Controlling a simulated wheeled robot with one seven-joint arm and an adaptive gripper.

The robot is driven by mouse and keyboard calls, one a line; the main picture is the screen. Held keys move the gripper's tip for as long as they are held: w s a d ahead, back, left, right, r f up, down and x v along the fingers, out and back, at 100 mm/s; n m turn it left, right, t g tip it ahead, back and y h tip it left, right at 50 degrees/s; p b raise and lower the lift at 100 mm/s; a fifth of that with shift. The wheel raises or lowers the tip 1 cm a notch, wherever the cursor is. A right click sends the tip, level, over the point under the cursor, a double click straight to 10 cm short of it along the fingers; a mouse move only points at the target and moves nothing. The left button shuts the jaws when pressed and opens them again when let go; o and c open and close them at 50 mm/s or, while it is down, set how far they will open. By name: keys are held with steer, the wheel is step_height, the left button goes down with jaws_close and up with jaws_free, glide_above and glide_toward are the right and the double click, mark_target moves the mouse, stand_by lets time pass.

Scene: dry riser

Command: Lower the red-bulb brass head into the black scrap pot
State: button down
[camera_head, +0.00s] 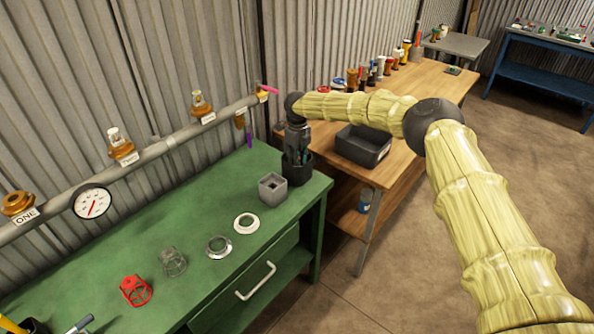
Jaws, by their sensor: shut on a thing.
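The black scrap pot (297,173) stands at the back right corner of the green bench. My gripper (299,155) points down at the pot's mouth, with its fingers at or just inside the rim. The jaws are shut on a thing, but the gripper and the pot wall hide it. I cannot make out the red bulb or brass body of the head, or whether it touches the pot.
A grey square block (272,187) stands just in front of the pot. White rings (246,223), a clear part (174,262) and a red cage (136,291) lie on the green bench (190,210). A pipe (155,152) with fittings runs behind. A dark bin (362,146) sits on the wooden bench.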

steer(key=shift+f+b, duration=0.95)
steer(key=shift+f, duration=0.75)
stand_by(1.3)
steer(key=c, duration=1.2)
jaws_free()
steer(key=shift+o, duration=0.2)
steer(key=shift+r, duration=0.1)
